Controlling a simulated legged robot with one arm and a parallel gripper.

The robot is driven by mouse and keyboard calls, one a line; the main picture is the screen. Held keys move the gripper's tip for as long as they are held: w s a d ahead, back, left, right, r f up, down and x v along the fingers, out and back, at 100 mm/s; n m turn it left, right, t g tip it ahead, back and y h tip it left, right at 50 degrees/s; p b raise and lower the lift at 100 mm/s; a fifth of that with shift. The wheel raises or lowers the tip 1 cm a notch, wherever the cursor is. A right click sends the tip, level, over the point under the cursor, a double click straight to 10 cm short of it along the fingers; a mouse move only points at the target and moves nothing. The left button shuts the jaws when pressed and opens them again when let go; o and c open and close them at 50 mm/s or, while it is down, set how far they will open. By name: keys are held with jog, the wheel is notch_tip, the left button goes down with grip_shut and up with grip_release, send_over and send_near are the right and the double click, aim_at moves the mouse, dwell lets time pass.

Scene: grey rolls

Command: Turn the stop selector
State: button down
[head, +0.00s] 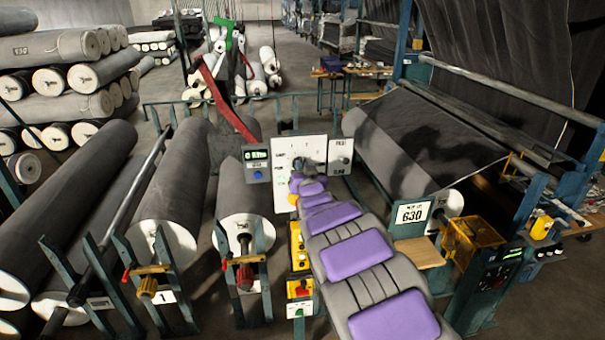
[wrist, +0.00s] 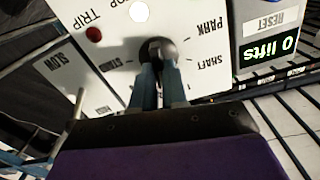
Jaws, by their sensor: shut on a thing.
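The stop selector is a round dark knob (wrist: 156,50) on a white panel (head: 285,148). In the wrist view the panel appears rotated, with PARK and SHAFT legible beside tick marks. A pale bar or pointer shows on the knob; I cannot tell which mark it points at. My gripper (wrist: 159,82) is shut on the knob, one finger on each side. In the head view my gripper (head: 300,166) is at the panel's lower middle, and my arm hides part of the panel and most of the knob.
A counter box (wrist: 269,38) reading 0 lifts adjoins the panel; a red lamp (wrist: 93,34) is near TRIP. Grey rolls (head: 245,195) lie left, another roll (head: 395,150) right. A yellow control box (head: 299,245) is beside my arm.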

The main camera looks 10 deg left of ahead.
jog(key=n+b, duration=0.9)
jog(key=a+n+b, duration=0.1)
jog(key=n+b, duration=0.3)
jog(key=shift+s+f+n, duration=0.15)
jog(key=shift+f+n, duration=0.15)
jog(key=shift+n, duration=0.1)
jog(key=shift+b, duration=0.3)
jog(key=c, duration=1.2)
grip_release()
jog(key=shift+a, duration=0.25)
jog(key=shift+o, duration=0.2)
jog(key=shift+d, duration=0.1)
